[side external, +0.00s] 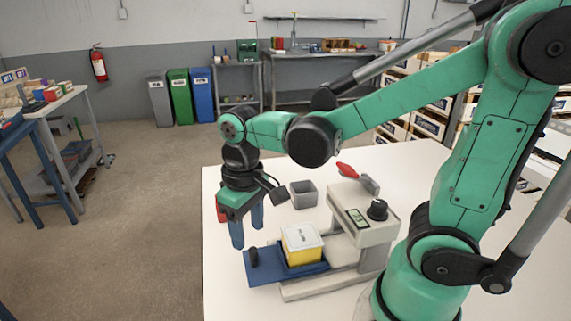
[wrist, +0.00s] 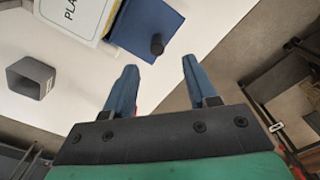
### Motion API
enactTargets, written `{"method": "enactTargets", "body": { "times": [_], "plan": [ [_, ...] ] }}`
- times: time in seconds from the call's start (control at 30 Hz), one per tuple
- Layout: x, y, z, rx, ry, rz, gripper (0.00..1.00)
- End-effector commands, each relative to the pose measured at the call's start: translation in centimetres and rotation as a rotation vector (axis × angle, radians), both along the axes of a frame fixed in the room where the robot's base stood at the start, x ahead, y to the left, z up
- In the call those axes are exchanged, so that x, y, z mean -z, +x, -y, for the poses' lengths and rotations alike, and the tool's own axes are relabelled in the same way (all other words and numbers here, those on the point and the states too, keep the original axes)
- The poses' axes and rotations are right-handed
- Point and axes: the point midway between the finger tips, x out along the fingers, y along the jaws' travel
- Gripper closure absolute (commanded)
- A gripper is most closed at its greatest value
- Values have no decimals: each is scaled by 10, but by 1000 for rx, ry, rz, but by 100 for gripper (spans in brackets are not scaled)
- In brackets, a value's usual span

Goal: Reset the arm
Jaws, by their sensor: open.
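My gripper (side external: 247,236) hangs pointing down above the left part of the white table (side external: 228,299). Its two blue fingers are apart with nothing between them. In the wrist view the open fingers (wrist: 156,82) show bare table and floor beyond. My arm is bent, reaching from its base at the right out to the left. A yellow box with a white lid (side external: 302,245) sits on a blue tray (side external: 262,272), just right of my gripper. The tray belongs to a grey machine (side external: 362,228) with a black knob. The box's white top (wrist: 72,14) and the tray (wrist: 146,28) also show in the wrist view.
A grey open container (side external: 304,195) stands behind the box. A tool with a red handle (side external: 347,170) lies behind the machine. A red object, partly hidden, is behind my gripper. The table's left edge is near my gripper; open floor (side external: 130,230) lies beyond.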

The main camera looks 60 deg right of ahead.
Motion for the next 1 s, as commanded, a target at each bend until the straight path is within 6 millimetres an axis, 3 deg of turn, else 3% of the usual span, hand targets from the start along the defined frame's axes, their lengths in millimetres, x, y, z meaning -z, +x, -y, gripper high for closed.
{"method": "enactTargets", "body": {
  "times": [0.17, 0.6, 1.0],
  "plan": [
    [-5, 0, 2, 1, 4, 68, 48],
    [-36, 4, 17, 3, 1, 580, 48],
    [-38, 5, 18, 2, -2, 620, 48]
  ]
}}
